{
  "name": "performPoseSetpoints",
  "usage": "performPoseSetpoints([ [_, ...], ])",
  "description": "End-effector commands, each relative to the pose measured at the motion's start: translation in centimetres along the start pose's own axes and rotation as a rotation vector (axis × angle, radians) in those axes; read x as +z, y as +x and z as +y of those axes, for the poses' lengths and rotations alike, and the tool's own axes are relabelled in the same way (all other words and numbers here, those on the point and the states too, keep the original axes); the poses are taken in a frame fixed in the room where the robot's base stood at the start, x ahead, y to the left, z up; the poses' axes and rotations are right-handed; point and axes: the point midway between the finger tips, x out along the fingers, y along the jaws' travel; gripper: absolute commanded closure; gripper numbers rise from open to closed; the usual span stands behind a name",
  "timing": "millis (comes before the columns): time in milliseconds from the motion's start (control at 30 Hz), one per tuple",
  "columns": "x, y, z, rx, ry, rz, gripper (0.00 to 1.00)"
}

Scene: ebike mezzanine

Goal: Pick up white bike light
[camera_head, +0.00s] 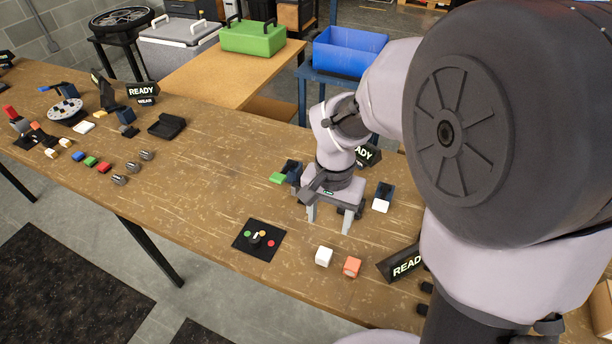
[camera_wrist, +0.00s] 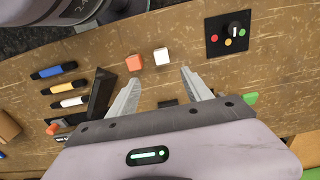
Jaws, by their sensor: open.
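A small white block (camera_head: 324,256), which looks like the white bike light, stands on the wooden table beside an orange block (camera_head: 351,266). In the wrist view the white block (camera_wrist: 161,56) lies just beyond the fingertips, between their lines, with the orange block (camera_wrist: 134,63) to its left. My gripper (camera_head: 329,222) points down over the table, behind the white block in the head view. Its fingers are apart with nothing between them (camera_wrist: 161,78). Another white piece (camera_head: 381,206) sits at a dark holder to the right.
A black panel with coloured buttons (camera_head: 258,240) lies left of the white block. A READY sign (camera_head: 402,263) stands to the right. A green piece (camera_head: 278,178) is at another holder. Several coloured blocks lie farther left. Bare table surrounds the white block's front.

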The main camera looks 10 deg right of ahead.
Motion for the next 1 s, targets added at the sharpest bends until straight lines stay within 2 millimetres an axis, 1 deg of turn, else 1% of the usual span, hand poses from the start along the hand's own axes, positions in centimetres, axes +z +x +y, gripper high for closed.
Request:
performPoseSetpoints([
  [33, 0.1, 2.4, 0.1, 0.003, 0.000, -0.004, 0.42],
  [100, 0.1, 4.6, 0.1, 0.002, -0.001, -0.004, 0.42],
  [200, 0.1, 7.2, 0.0, 0.001, 0.000, -0.004, 0.42],
  [300, 0.1, 8.8, 0.0, 0.000, -0.002, -0.002, 0.42],
  [467, 0.1, 10.1, -0.1, -0.001, -0.001, -0.001, 0.42],
  [567, 0.1, 11.8, -0.2, 0.000, -0.001, -0.002, 0.42],
  [633, 0.1, 13.5, -0.3, 0.000, -0.001, -0.003, 0.42],
  [700, 0.1, 14.5, -0.3, 0.000, -0.002, -0.002, 0.42],
  [767, 0.1, 14.8, -0.3, -0.001, -0.001, -0.002, 0.42],
  [900, 0.1, 14.5, -0.3, -0.001, -0.001, -0.001, 0.42],
  [967, 0.1, 14.4, -0.3, -0.001, -0.001, -0.001, 0.52],
  [1000, 0.1, 14.4, -0.3, -0.001, -0.001, 0.000, 0.59],
])
